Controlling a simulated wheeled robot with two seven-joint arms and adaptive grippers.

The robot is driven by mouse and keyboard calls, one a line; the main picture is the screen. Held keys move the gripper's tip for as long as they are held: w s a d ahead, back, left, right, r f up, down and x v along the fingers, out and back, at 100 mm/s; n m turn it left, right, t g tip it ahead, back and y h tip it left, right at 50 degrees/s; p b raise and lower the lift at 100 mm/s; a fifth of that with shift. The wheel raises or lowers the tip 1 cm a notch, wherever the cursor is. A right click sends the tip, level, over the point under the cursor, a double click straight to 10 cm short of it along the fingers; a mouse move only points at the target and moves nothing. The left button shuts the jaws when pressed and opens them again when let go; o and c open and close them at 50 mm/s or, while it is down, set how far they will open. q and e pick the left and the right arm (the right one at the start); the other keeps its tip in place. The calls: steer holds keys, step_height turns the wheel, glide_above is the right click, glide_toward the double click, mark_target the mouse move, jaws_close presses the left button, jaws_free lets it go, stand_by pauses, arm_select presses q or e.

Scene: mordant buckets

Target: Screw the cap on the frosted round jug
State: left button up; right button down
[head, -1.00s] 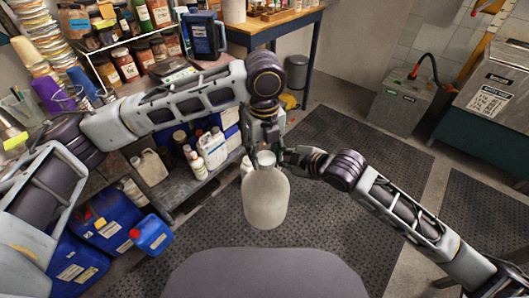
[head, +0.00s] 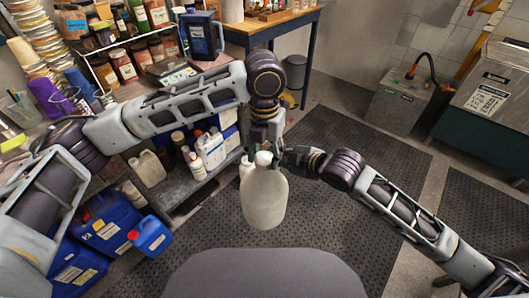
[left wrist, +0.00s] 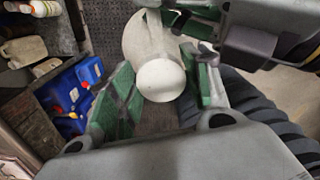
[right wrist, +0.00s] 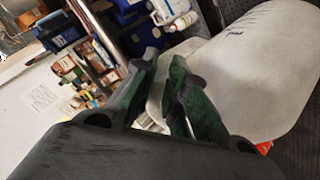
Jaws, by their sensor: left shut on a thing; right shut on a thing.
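The frosted round jug (head: 264,200) hangs upright above the floor mat, in front of me. A white round cap (left wrist: 160,80) sits at the top of its neck; I cannot tell how far it is threaded. My left gripper (head: 264,148) comes from above, its green-padded fingers on either side of the cap and shut on it. My right gripper (head: 287,157) reaches in from the right at neck height. In the right wrist view its fingers (right wrist: 168,100) are shut on a pale strip of the jug, apparently its handle, beside the large body (right wrist: 260,70).
A low shelf (head: 185,190) with white bottles stands behind and left of the jug. Blue canisters (head: 108,228) stand on the floor at left. A loaded bench is at upper left, a grey box (head: 402,105) at right. The matted floor (head: 340,240) is clear.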

arm_select(q)
steer(key=m, duration=0.4)
steer(key=shift+d+m, duration=0.1)
steer(key=shift+m, duration=0.3)
steer(key=shift+s+m, duration=0.1)
steer(key=shift+m, duration=2.1)
steer(key=o, duration=0.7)
steer(key=shift+c, duration=0.2)
steer(key=shift+r, duration=0.1)
steer(key=shift+r, duration=2.15)
